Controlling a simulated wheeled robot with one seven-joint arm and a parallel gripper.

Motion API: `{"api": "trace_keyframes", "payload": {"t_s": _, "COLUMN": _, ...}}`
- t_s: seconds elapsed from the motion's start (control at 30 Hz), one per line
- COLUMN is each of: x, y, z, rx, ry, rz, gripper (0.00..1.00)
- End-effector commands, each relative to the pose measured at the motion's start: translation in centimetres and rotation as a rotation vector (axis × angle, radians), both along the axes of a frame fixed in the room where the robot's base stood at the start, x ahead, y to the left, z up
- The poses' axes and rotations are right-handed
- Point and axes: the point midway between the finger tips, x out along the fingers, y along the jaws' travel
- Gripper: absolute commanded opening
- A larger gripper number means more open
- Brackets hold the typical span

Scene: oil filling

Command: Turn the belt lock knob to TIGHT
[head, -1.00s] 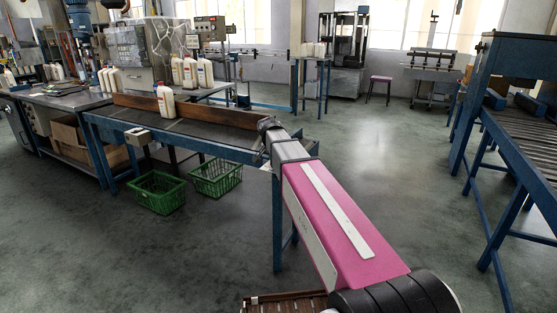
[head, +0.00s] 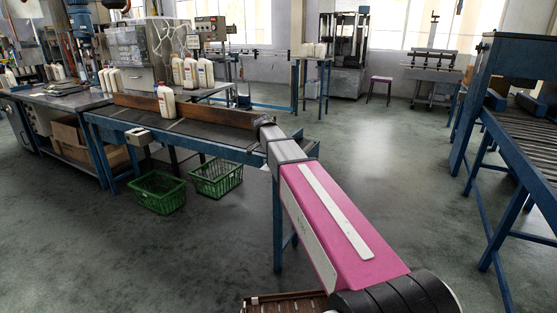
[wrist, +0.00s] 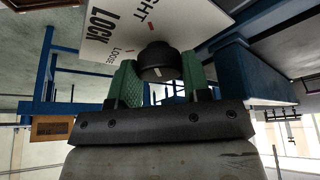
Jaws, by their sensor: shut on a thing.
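The belt lock knob (wrist: 160,62) is a round black knob with a short white mark on its face. It stands on a white panel (wrist: 190,22) lettered "LOCK", "LOOSE" and a partly cut-off word ending in "GHT", with small red marks. My gripper (wrist: 161,80) has green fingers on either side of the knob and is shut on it. Which label the white mark points to is not clear. In the head view my gripper (head: 263,121) is at the right end of the conveyor table (head: 215,135), and my arm hides the knob and panel there.
A white bottle (head: 166,102) stands on the conveyor, with more bottles behind it. Green crates (head: 157,192) sit on the floor below. A blue roller conveyor (head: 525,150) is on the right.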

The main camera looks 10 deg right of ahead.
Motion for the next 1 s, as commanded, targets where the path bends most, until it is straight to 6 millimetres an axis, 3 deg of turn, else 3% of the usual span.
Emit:
{"api": "trace_keyframes", "payload": {"t_s": 0.47, "x": 0.0, "y": 0.0, "z": -0.1, "rx": 0.002, "ry": 0.001, "rz": -0.014, "gripper": 0.2}}
{"api": "trace_keyframes", "payload": {"t_s": 0.5, "x": 0.0, "y": 0.0, "z": -0.1, "rx": 0.002, "ry": 0.001, "rz": -0.014, "gripper": 0.51}}
{"api": "trace_keyframes", "payload": {"t_s": 0.57, "x": 0.0, "y": 0.0, "z": -0.1, "rx": 0.002, "ry": 0.001, "rz": -0.014, "gripper": 0.68}}
{"api": "trace_keyframes", "payload": {"t_s": 1.0, "x": 0.0, "y": 0.4, "z": 1.0, "rx": 0.001, "ry": -0.001, "rz": -0.013, "gripper": 0.68}}
